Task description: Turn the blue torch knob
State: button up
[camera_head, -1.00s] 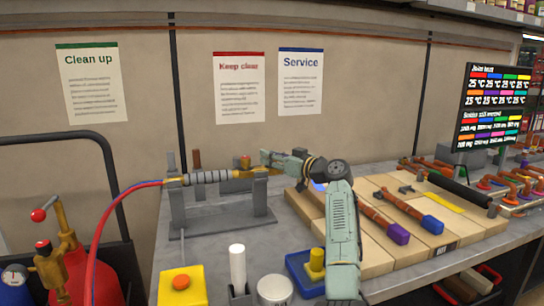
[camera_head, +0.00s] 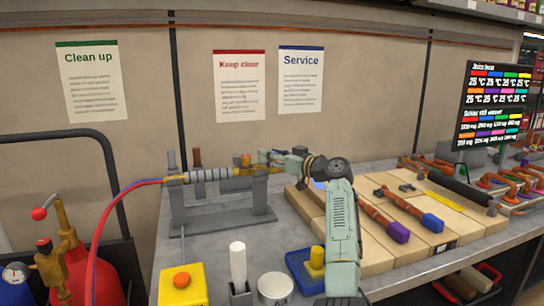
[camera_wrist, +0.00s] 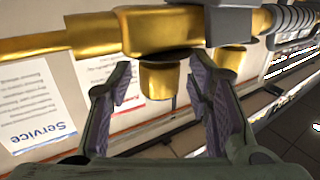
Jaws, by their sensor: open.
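The torch (camera_head: 208,176) lies across a grey stand (camera_head: 222,212) on the bench, its brass body (camera_wrist: 170,32) filling the top of the wrist view. A brass stub (camera_wrist: 160,80) hangs from the body, between my fingers in the picture; a second brass stub (camera_wrist: 232,58) is right of the right finger. A small orange-brown part (camera_head: 245,160) tops the torch in the head view. I cannot make out any blue on these parts. My gripper (camera_wrist: 158,68) is open, with visible space beside the stub; contact is not clear. In the head view my gripper (camera_head: 266,158) is at the torch's right end.
Red and blue hoses (camera_head: 110,215) run from the torch to a red cylinder (camera_head: 68,272) at left. A yellow box with an orange button (camera_head: 181,280), a white cup (camera_head: 274,288) and a blue tray (camera_head: 300,262) stand in front. Wooden blocks (camera_head: 375,260) with pipes lie to the right.

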jog(key=v, duration=1.2)
jog(key=shift+s, duration=0.1)
